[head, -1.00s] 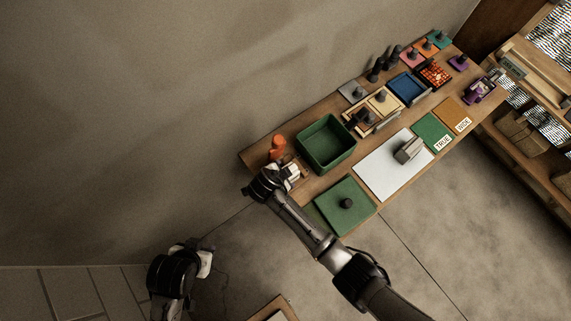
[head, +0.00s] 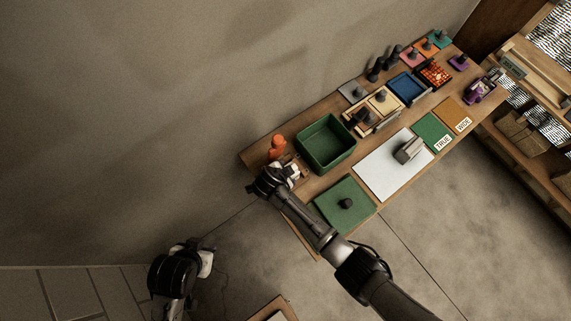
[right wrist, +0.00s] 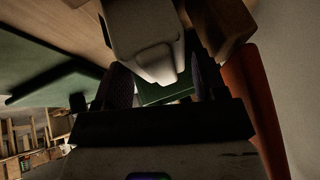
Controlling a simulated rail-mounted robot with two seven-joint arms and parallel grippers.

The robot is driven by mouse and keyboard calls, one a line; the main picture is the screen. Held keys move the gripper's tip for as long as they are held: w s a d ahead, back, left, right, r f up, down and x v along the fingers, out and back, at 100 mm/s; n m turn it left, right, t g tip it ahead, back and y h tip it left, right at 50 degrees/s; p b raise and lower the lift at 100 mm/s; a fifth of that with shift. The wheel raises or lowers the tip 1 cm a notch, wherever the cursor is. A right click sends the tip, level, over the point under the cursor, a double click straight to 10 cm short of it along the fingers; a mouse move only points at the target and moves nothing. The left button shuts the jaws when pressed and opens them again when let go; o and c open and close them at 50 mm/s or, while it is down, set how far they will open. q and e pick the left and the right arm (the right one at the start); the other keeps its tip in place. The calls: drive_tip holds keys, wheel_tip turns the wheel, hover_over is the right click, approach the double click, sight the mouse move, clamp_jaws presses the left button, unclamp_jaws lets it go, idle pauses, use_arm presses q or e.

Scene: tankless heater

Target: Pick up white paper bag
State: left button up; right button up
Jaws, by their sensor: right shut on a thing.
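My right gripper (head: 296,174) is over the near left end of the workbench, between the orange figure and the green bin. In the right wrist view its dark fingers (right wrist: 160,90) are on either side of a pale white object (right wrist: 150,35) with a rounded end, and it is shut on it. I cannot tell for sure that this is the paper bag. In the head view the arm mostly hides it. My left gripper (head: 206,262) is low at the lower left, away from the bench; its fingers are unclear.
The workbench holds a green bin (head: 325,143), an orange figure (head: 278,147), a green mat (head: 345,205) with a dark knob, and a white sheet (head: 385,172) bearing a grey block (head: 408,150). Trays and tools stand further along. A wall rises behind.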

drive_tip(key=shift+r, duration=0.1)
drive_tip(key=shift+c, duration=0.2)
drive_tip(key=shift+s+r, duration=0.1)
drive_tip(key=shift+r, duration=0.1)
drive_tip(key=shift+c, duration=1.1)
wheel_tip(320, 180, up, 3)
drive_tip(key=shift+a+r, duration=0.1)
drive_tip(key=shift+r, duration=0.05)
drive_tip(key=shift+c, duration=0.7)
drive_tip(key=s+d+r, duration=0.1)
drive_tip(key=d+r, duration=0.1)
drive_tip(key=d, duration=0.1)
drive_tip(key=s+d+r, duration=0.1)
drive_tip(key=d+r, duration=0.1)
drive_tip(key=d, duration=0.2)
drive_tip(key=s+d+r, duration=0.1)
drive_tip(key=d+r, duration=0.2)
drive_tip(key=d, duration=0.1)
drive_tip(key=shift+s+d+p, duration=0.1)
drive_tip(key=shift+s+p, duration=0.2)
drive_tip(key=shift+p, duration=0.1)
